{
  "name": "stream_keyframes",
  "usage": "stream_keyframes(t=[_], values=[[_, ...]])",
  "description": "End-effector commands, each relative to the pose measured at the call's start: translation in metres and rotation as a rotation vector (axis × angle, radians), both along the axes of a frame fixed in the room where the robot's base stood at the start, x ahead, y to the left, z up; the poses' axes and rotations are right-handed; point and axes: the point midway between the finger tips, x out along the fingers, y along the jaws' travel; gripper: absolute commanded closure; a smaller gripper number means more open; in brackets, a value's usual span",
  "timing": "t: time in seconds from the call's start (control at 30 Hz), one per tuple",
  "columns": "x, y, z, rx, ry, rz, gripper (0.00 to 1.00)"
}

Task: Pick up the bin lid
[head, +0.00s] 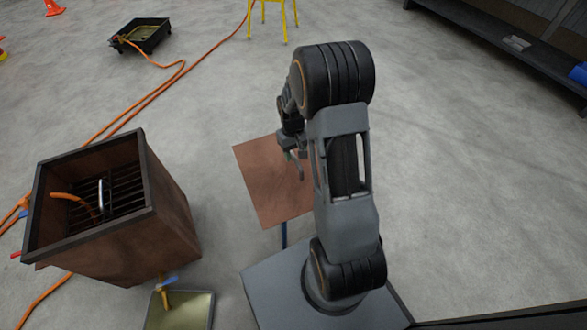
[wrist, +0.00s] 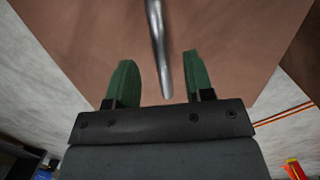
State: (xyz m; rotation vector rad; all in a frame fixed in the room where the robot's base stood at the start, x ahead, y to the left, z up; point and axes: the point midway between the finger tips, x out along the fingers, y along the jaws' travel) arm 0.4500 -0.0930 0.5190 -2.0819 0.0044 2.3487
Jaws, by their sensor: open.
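The bin lid is a flat, square, copper-brown plate (head: 262,188). In the head view it is to the left of my arm and partly hidden behind it. In the wrist view the lid (wrist: 100,35) fills most of the upper picture. A shiny metal handle bar (wrist: 158,45) runs down from the top edge. My gripper (wrist: 157,72) is open, with its two green fingers apart on either side of the bar's lower end. The gripper also shows in the head view (head: 293,163), over the lid's right part.
An open brown bin (head: 170,215) with a dark grate and an orange hose inside stands at left. A blue post (head: 283,236) shows below the lid's front edge. A pale tray (head: 190,312) lies at front. A black tray (head: 146,40) and yellow stool (head: 283,17) are farther back.

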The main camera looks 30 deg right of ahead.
Motion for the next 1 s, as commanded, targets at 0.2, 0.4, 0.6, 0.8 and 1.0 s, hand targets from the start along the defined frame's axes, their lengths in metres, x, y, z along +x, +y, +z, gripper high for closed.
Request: stream_keyframes(t=[0.2,0.4,0.6,0.8,1.0], values=[[0.001,0.002,-0.026,0.000,0.003,0.001,0.52],[-0.001,0.002,-0.050,0.000,0.001,0.001,0.52],[-0.001,0.002,-0.050,0.000,-0.001,0.001,0.52],[-0.001,0.002,-0.050,0.000,-0.001,0.001,0.65],[-0.001,0.002,-0.050,0.000,-0.001,0.001,0.85]])
